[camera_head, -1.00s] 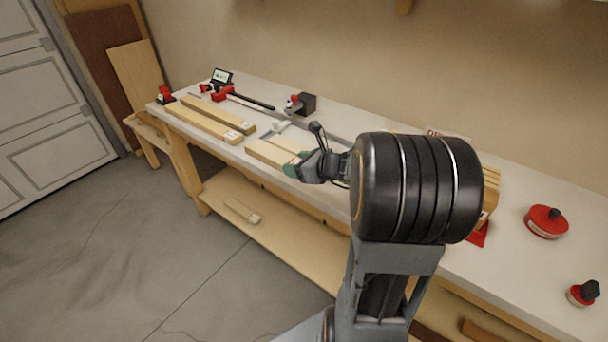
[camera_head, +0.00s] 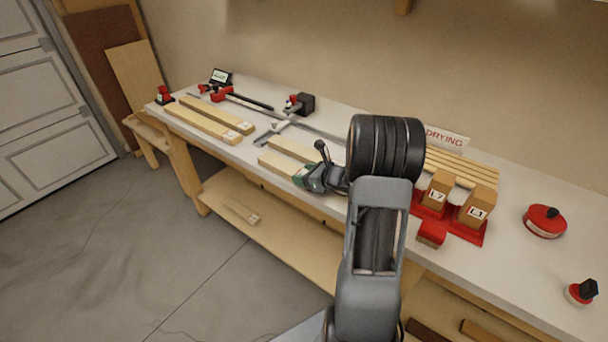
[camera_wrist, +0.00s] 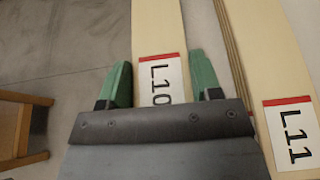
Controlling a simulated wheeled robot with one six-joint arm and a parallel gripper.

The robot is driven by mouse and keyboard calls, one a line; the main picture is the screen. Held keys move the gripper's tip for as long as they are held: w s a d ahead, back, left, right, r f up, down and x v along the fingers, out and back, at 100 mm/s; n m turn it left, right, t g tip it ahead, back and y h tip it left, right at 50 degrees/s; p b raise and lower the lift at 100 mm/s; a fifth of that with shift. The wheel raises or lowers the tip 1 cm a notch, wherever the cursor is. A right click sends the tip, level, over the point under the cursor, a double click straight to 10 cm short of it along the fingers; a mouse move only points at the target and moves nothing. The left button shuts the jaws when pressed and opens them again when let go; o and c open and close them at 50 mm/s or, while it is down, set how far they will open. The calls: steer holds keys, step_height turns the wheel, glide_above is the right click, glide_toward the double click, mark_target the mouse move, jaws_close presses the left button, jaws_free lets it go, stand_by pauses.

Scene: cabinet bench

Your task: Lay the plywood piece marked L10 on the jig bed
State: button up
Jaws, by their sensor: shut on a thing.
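My gripper (camera_wrist: 156,88) is shut on the pale plywood piece marked L10 (camera_wrist: 158,30), with its green fingers on either side of the labelled end. In the head view the held L10 piece (camera_head: 277,164) is along the front edge of the bench, and my gripper (camera_head: 302,176) is at its right end. I cannot tell whether it is lifted clear of the bench top. The piece marked L11 (camera_wrist: 265,50) lies beside it to the right in the wrist view, apart from it. I cannot identify the jig bed with certainty.
Red bases with wooden blocks marked L7 (camera_head: 437,195) and L1 (camera_head: 477,212) stand right of my arm, before several strips and a DRYING sign (camera_head: 447,138). Two long pieces (camera_head: 212,119) lie left. A black-and-red device (camera_head: 300,104) stands behind. A red round container (camera_head: 545,221) stands right.

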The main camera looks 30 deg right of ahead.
steer(key=shift+f, duration=0.1)
steer(key=o, duration=0.6)
steer(key=shift+f, duration=0.1)
steer(key=shift+c, duration=0.2)
steer(key=o, duration=0.5)
